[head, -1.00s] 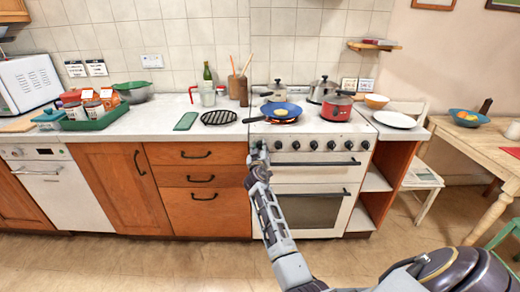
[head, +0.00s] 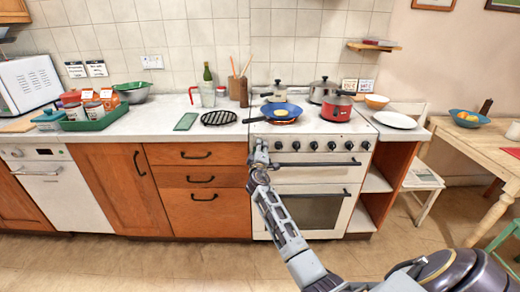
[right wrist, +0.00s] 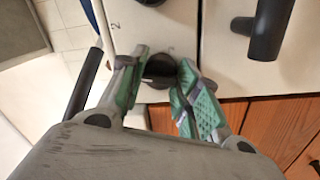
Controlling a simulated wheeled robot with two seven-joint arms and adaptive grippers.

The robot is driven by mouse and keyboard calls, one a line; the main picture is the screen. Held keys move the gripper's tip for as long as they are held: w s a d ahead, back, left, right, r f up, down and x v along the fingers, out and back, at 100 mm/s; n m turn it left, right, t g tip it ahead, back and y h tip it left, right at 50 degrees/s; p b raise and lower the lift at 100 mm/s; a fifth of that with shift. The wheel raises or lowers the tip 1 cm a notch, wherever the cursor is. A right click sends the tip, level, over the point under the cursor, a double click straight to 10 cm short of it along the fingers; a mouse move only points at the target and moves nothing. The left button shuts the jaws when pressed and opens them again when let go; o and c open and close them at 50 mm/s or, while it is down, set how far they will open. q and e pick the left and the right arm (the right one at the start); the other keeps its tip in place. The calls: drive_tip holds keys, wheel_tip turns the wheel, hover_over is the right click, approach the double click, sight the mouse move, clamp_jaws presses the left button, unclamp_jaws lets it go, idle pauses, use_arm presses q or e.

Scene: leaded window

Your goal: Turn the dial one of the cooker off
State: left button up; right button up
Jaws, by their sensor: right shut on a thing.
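The white cooker (head: 318,188) stands right of the wooden drawers, with a row of black dials along its front. My right gripper (head: 262,143) is at the left end of this row, and it hides the leftmost dial in the head view. In the right wrist view, a dark round dial (right wrist: 160,66) sits between the two green fingertips of my right gripper (right wrist: 163,75), which is shut on it. A "2" marking shows on the white panel beside another dial at the top edge. The dial's pointer mark cannot be made out. My left gripper is not in view.
A blue frying pan (head: 281,111) sits on the front left of the hob, its handle reaching left over the worktop. A red pot (head: 337,107) stands to its right. The black oven handle (head: 318,163) runs just below the dials. The floor in front is clear.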

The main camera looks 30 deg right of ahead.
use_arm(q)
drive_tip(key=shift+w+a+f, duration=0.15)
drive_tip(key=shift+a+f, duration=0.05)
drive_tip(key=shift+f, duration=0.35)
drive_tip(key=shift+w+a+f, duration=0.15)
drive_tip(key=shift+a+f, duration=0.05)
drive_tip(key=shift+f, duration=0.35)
use_arm(e)
drive_tip(key=shift+a+n, duration=0.1)
drive_tip(key=shift+n, duration=1.2)
drive_tip(key=o, duration=1)
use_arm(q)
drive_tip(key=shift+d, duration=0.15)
use_arm(e)
drive_tip(key=shift+s, duration=0.1)
drive_tip(key=shift+v, duration=5.9)
drive_tip(key=shift+f, duration=0.1)
